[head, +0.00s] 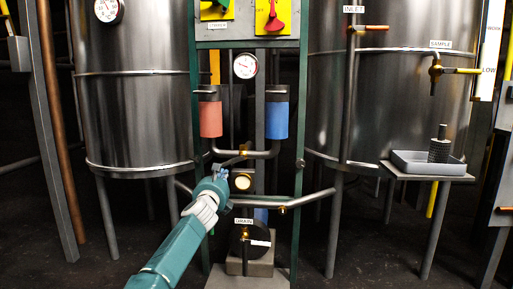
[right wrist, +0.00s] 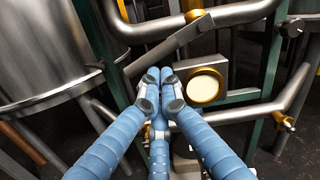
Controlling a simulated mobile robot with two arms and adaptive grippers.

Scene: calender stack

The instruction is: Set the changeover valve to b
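The changeover valve has a brass hub (head: 243,149) on the pipe joining the red and blue canisters; the hub also shows in the right wrist view (right wrist: 194,15). Its flat grey lever (head: 232,160) slants from the hub down to the left; it also shows in the right wrist view (right wrist: 172,43). My right gripper (head: 221,172) is just below the lever's lower left end. In the right wrist view its blue fingers (right wrist: 159,73) are drawn together, with nothing visible between them. I cannot tell whether they touch the lever. No a or b mark is readable. My left gripper is out of view.
A round brass-rimmed white face (head: 242,181) sits right of my gripper. A red canister (head: 210,119) and a blue canister (head: 276,119) hang above. Green frame posts (head: 299,190) flank the area. Steel tanks (head: 135,90) stand behind. A drain valve (head: 245,236) is below.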

